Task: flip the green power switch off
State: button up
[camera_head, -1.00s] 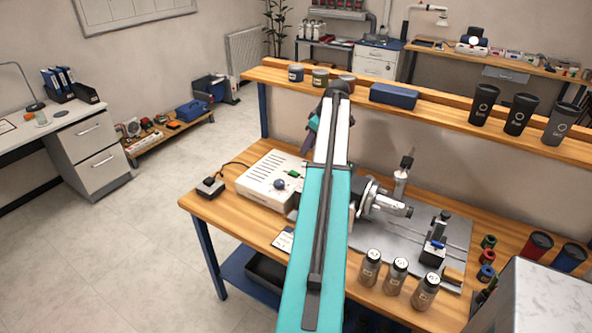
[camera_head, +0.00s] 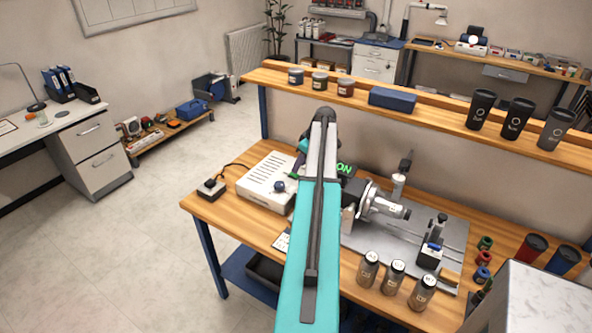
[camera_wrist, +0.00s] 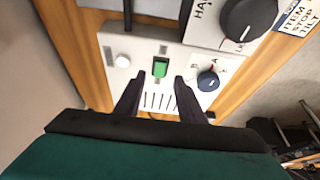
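The green power switch (camera_wrist: 160,67) is on the face of a white control box (camera_wrist: 120,75), ahead of my gripper in the wrist view. My gripper (camera_wrist: 158,80) is open, with its two dark fingers apart and nothing between them. The switch appears in the gap just beyond the fingertips; I cannot tell whether they touch it. In the head view, the white box (camera_head: 262,190) sits at the table's left end. My arm and gripper (camera_head: 297,168) hide the switch there. A green "ON" (camera_head: 343,168) shows on a dark surface right of my arm.
A large dark dial (camera_wrist: 248,18) lies beyond. The marker machine (camera_head: 385,205) and several jars (camera_head: 393,278) stand right of my arm.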

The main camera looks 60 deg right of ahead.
aim_at(297, 176)
jog(key=shift+p+x, duration=0.7)
jog(key=shift+x, duration=1.55)
